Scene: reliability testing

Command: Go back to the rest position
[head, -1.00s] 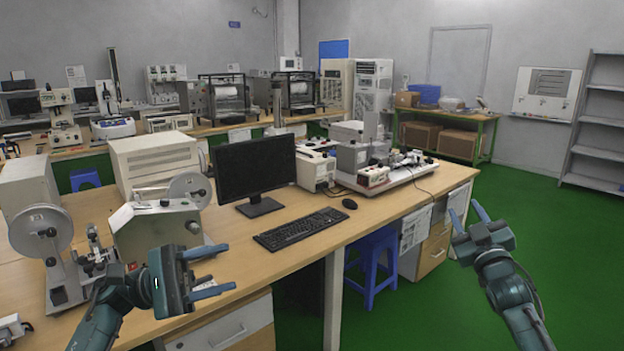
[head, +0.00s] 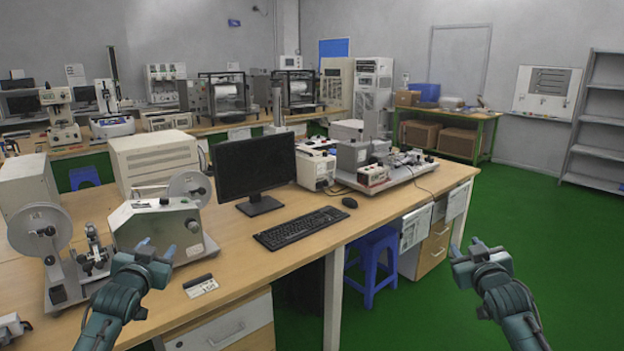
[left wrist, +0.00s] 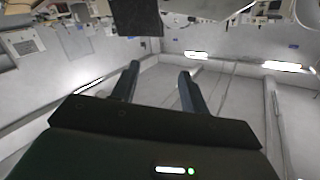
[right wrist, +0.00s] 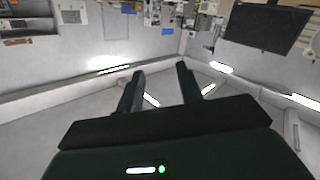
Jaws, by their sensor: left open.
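My left gripper (head: 158,246) is in the lower left of the head view, in front of the wooden desk (head: 345,222). It points forward, and its two fingers stand apart with nothing between them in the left wrist view (left wrist: 158,72). My right gripper (head: 464,245) is at the lower right of the head view, seen against the green floor beyond the desk's right end. Its fingers are also apart and empty in the right wrist view (right wrist: 160,70). The two arms stand in roughly mirrored poses.
A small dark-and-white item (head: 200,286) lies near the desk's front edge, right of my left gripper. A reel machine (head: 155,228), a monitor (head: 257,172) and a keyboard (head: 300,228) stand on the desk. A blue stool (head: 372,262) is under it. Green floor (head: 560,240) is clear at right.

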